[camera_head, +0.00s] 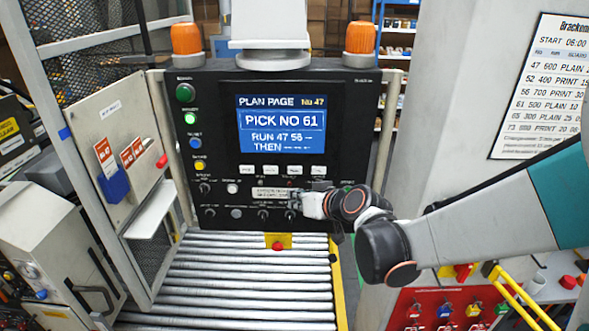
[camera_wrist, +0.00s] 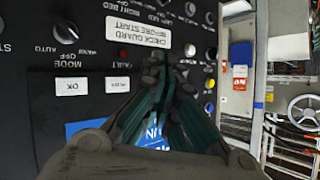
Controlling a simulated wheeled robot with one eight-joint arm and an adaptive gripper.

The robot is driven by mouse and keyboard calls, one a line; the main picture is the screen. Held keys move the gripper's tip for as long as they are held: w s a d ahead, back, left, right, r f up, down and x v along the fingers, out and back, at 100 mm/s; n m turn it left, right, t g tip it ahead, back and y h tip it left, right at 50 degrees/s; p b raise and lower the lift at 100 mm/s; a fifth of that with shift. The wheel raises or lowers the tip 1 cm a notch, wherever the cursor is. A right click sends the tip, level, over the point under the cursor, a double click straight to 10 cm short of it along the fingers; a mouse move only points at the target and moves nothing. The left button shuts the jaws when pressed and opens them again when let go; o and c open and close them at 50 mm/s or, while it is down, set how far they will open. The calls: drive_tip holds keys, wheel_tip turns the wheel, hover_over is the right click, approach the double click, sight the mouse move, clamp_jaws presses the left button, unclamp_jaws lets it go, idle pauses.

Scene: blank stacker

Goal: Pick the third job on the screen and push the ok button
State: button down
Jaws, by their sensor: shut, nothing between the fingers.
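My gripper (camera_head: 303,205) is shut and empty before the lower panel, below the button row. In the wrist view, its fingers (camera_wrist: 165,70) hide part of the panel and most of the screen (camera_wrist: 90,127). Contact with the panel cannot be told.
A wall list (camera_head: 541,90) at right shows START 06:00 and rows beginning 47, 52, 56, 61, 65 and 73. Knobs surround the guard notice (camera_wrist: 135,35). Coloured buttons line the panel's left side. A roller conveyor (camera_head: 245,285) lies below; a red-buttoned yellow box (camera_head: 278,242) hangs there.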

sight(297, 179)
drive_tip(key=w, duration=0.7)
drive_tip(key=shift+w+d, duration=0.15)
drive_tip(key=shift+w, duration=0.25)
drive_tip(key=shift+w, duration=0.1)
idle(1.0)
drive_tip(key=shift+w+b, duration=0.3)
drive_tip(key=shift+b, duration=0.05)
drive_tip(key=shift+w, duration=0.35)
idle(0.7)
drive_tip(key=shift+s, duration=0.8)
drive_tip(key=shift+s+b, duration=0.35)
drive_tip(key=shift+s, duration=2.15)
